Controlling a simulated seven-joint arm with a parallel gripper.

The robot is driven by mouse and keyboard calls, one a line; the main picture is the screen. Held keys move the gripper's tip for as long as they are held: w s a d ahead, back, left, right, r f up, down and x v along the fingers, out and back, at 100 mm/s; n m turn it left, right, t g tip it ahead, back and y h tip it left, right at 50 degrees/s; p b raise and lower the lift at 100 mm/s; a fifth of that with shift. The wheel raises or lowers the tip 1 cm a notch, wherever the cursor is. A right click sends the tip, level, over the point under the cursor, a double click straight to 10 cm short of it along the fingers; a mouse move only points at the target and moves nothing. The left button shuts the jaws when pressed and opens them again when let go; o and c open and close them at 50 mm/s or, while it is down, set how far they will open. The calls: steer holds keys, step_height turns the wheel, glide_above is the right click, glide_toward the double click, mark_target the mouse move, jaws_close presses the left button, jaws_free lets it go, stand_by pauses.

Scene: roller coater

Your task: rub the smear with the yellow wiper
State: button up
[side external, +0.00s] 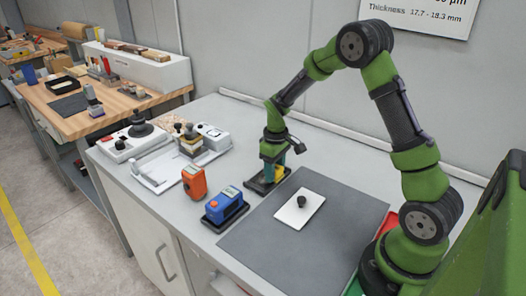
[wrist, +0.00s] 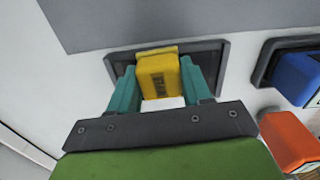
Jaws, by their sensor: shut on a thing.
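The yellow wiper (wrist: 159,76) sits between the two teal fingers of my gripper (wrist: 160,84) in the wrist view. The fingers are shut on its sides. The wiper is in or just above a dark shallow holder (wrist: 225,55); I cannot tell whether it touches the bottom. In the side view my gripper (side external: 268,174) points down at this holder, and only a little of the wiper (side external: 280,171) shows. A white plate (side external: 293,216) lies on the grey mat, with a dark round thing (side external: 302,201) on it. I cannot tell whether that is a knob or the smear.
A blue block-like device (side external: 224,203) in a dark holder and an orange device (side external: 194,181) stand left of the mat (side external: 300,257). White instruments (side external: 130,142) stand farther left. A red tray (side external: 388,222) is partly hidden by my arm. Much of the mat is clear.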

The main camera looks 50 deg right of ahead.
mark_target(261, 174)
steer(key=w, duration=0.4)
steer(key=shift+f, duration=0.25)
steer(key=shift+c, duration=0.4)
steer(key=shift+s, duration=1.85)
steer(key=shift+s+a, duration=0.2)
steer(key=shift+a, duration=0.45)
steer(key=shift+w+a, duration=0.15)
steer(key=shift+w, duration=2)
steer(key=s, duration=0.4)
steer(key=shift+s, duration=0.1)
steer(key=shift+r, duration=4.25)
